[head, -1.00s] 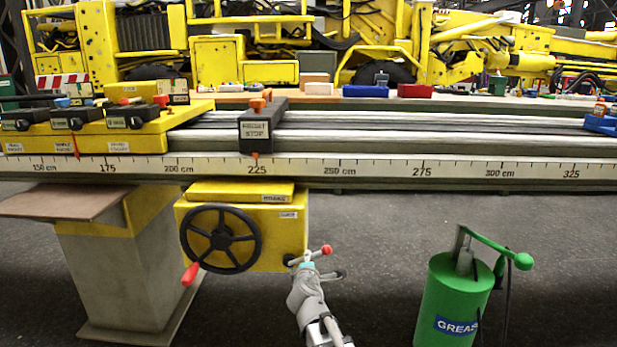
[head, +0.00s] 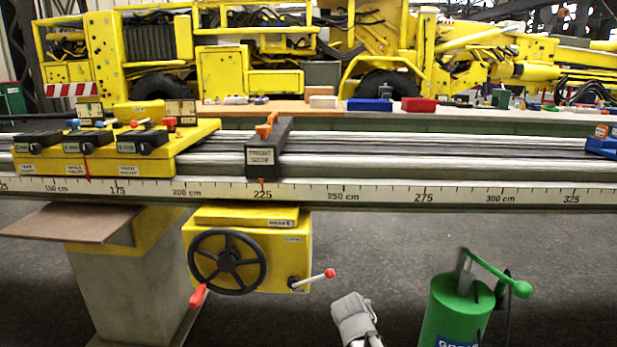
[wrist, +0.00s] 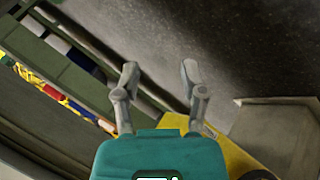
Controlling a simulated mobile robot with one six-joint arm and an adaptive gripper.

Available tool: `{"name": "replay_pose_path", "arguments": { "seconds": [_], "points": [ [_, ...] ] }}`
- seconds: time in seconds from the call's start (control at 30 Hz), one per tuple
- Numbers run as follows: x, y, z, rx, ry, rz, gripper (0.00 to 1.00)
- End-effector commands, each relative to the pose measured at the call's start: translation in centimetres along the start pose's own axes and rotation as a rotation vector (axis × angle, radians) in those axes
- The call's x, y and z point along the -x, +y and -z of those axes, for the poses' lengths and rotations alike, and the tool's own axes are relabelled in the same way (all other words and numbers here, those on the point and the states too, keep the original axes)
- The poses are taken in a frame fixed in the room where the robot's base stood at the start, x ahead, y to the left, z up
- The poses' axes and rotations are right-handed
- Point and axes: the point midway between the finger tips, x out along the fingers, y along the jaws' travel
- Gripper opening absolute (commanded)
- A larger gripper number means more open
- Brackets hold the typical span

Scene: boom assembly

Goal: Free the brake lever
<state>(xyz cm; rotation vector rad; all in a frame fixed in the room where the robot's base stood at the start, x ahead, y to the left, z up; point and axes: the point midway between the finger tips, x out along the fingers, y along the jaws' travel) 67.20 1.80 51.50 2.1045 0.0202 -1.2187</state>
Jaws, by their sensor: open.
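The brake lever is a short metal rod with a red ball (head: 330,273) at its end. It sticks out to the right and slightly up from a hub on the yellow box (head: 272,267) under the rail, in the head view. A label on top of the box seems to read BRAKE. My gripper is open in the wrist view (wrist: 157,75), its two fingers spread with nothing between them. In the head view my wrist is below and right of the lever, clear of it; the fingers are not clearly seen there. The lever does not show in the wrist view.
A black handwheel (head: 228,262) with a red handle is on the same box. The long scaled rail (head: 400,193) runs above. A green grease pump (head: 456,310) with a raised handle stands to the right.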

Motion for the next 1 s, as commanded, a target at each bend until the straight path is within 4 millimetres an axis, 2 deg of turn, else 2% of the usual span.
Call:
{"name": "replay_pose_path", "arguments": {
  "seconds": [0.03,0.1,0.2,0.4,0.7,1.0],
  "points": [
    [1.2,0.6,-1.6,-0.072,-0.058,0.053,0.54],
    [1.9,0.4,-3.7,-0.165,-0.135,0.129,0.54],
    [3.1,0.0,-5.9,-0.272,-0.23,0.222,0.54],
    [5.3,-0.8,-8.6,-0.407,-0.363,0.355,0.54],
    [8.9,-2.0,-10.6,-0.526,-0.508,0.504,0.54],
    [10.8,-0.5,-9.6,-0.519,-0.501,0.498,0.54]
  ]
}}
